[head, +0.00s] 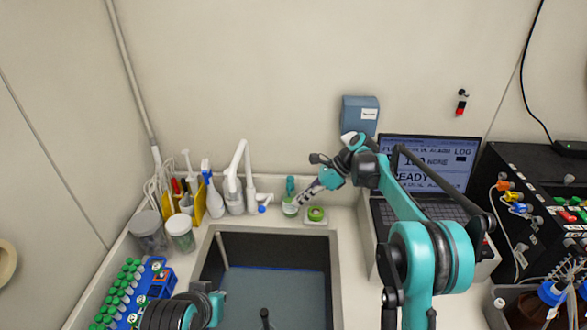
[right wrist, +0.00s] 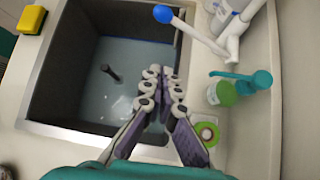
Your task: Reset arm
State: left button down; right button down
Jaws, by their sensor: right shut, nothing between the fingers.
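My right arm, teal and black, reaches over the counter behind the sink in the head view. My right gripper (head: 300,202) is shut and empty, its fingers pointing down and left near the sink's back edge. In the right wrist view the closed fingers (right wrist: 165,76) are over the sink, with nothing between the tips. Part of my left arm (head: 190,308) shows at the bottom edge of the head view. Its fingers are not visible.
The sink (head: 213,262) lies in front, with a white tap (head: 240,172) behind it. A laptop (head: 428,163), a tube rack (head: 147,286) and black equipment (head: 520,215) flank the sink.

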jog(key=s+d+r+n+t+h+b, duration=0.1)
jog(key=s+d+n+t+h+b, duration=0.15)
jog(key=s+d+n, duration=0.4)
jog(key=s+d+r+n+t+h+b, duration=0.1)
jog(key=s+d+n+t+h, duration=0.15)
jog(key=s, duration=0.75)
jog(key=s+d+f+n+t+h+b, duration=0.1)
jog(key=s+d+f+n+h, duration=0.1)
jog(key=s+d+f+n, duration=0.2)
jog(key=s+d+f+n+t+h+b, duration=0.1)
jog(key=s+d+f+n, duration=0.3)
jog(key=s, duration=0.7)
jog(key=shift+f+n+t+h+b, duration=0.4)
jog(key=shift+f+n+t+b, duration=0.15)
jog(key=shift+n, duration=0.45)
